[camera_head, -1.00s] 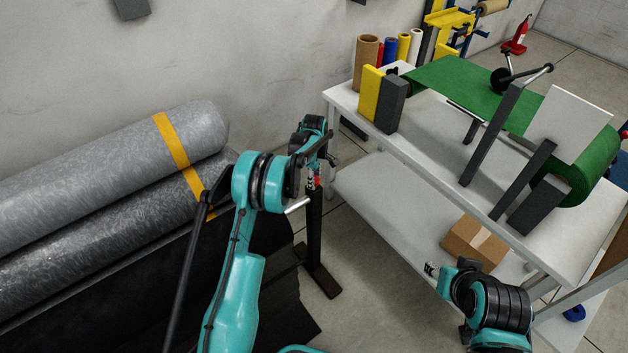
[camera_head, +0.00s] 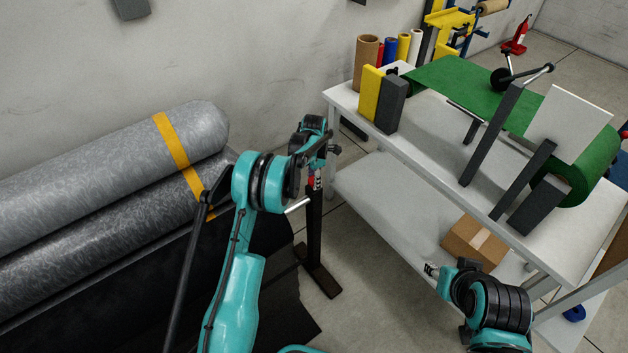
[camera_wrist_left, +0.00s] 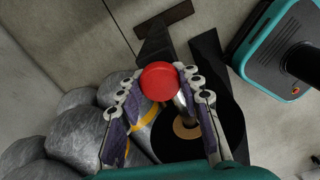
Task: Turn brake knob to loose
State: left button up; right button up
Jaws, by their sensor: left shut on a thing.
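The red brake knob (camera_wrist_left: 159,79) shows as a round red cap between the fingers in the left wrist view. A small part of it (camera_head: 311,181) shows in the head view, at the top of a dark upright post (camera_head: 314,235). My left gripper (camera_wrist_left: 163,86) is shut on the knob, with one finger on each side. In the head view my left gripper (camera_head: 316,180) is partly hidden by its own wrist. My right gripper (camera_head: 431,271) is low at the right, away from the knob, and too small to read.
Large grey rolls (camera_head: 95,190) with a yellow band lie at the left. A white table (camera_head: 430,150) with green sheet (camera_head: 450,85) and upright blocks stands at the right. A cardboard box (camera_head: 474,243) is on its lower shelf. Floor around the post's foot is clear.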

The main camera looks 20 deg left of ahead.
pick_arm(q)
jog(key=shift+n, duration=0.3)
dwell(0.4)
jog(key=o, duration=1.2)
jog(key=shift+r, duration=0.1)
notch_tip(320, 180, up, 12)
